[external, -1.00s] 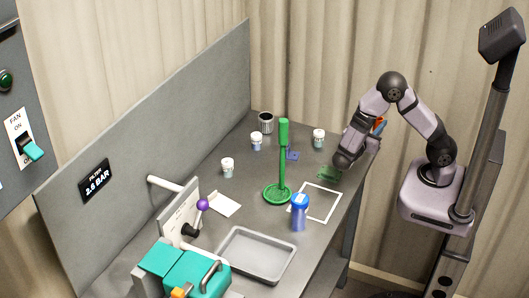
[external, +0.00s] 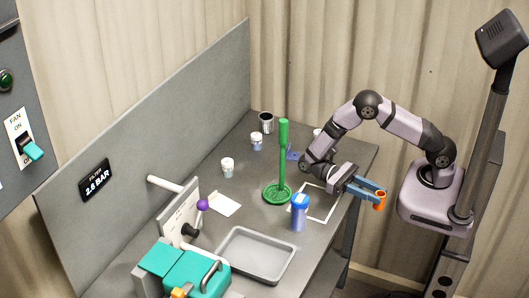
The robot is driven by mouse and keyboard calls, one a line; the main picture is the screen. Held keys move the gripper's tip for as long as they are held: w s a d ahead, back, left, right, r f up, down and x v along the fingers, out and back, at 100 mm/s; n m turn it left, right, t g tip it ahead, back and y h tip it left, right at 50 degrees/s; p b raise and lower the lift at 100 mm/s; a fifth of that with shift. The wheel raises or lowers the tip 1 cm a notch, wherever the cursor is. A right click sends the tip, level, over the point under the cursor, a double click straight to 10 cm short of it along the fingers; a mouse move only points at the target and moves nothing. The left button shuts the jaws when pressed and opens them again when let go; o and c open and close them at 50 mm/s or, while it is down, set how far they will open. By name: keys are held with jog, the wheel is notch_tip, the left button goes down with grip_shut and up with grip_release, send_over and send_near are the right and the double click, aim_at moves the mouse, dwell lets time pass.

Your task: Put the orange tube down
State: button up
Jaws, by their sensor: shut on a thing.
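The orange tube (external: 380,202) is between the fingertips of my gripper (external: 378,194), at the right of the external view. My gripper is shut on it. The gripper's blue fingers point right, toward my base, and the tube appears to hang past the bench's right edge. The tube shows a dark opening at its top and looks roughly upright. Its lower end is small in the picture, and I cannot tell its height over the floor.
A white square outline (external: 322,214) lies on the bench, partly under my wrist. Near it stand a blue-capped bottle (external: 299,214) and a tall green stand (external: 283,150). A grey tray (external: 256,257) is at the front. Small white-lidded jars (external: 227,166) and a dark can (external: 266,122) stand farther back.

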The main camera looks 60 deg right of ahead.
jog(key=w+a+r+m+t+y, duration=0.6)
jog(key=a+y, duration=0.1)
jog(key=a, duration=0.2)
jog(key=w+a+r+m+t+y, duration=0.7)
jog(key=a, duration=0.2)
jog(key=w+d+r+m+t+h, duration=0.1)
jog(key=w+r+m+t, duration=0.3)
jog(key=w+t, duration=0.3)
jog(key=w+d+r+m+t+h, duration=0.1)
jog(key=w+r+m+t, duration=0.4)
jog(key=w, duration=0.5)
jog(key=r+t, duration=0.1)
jog(key=t, duration=0.1)
jog(key=shift+w+m+t, duration=0.25)
jog(key=shift+m+t, duration=0.05)
notch_tip(320, 180, down, 28)
jog(key=p, duration=0.4)
jog(key=shift+d+p, duration=0.1)
jog(key=shift+p, duration=0.2)
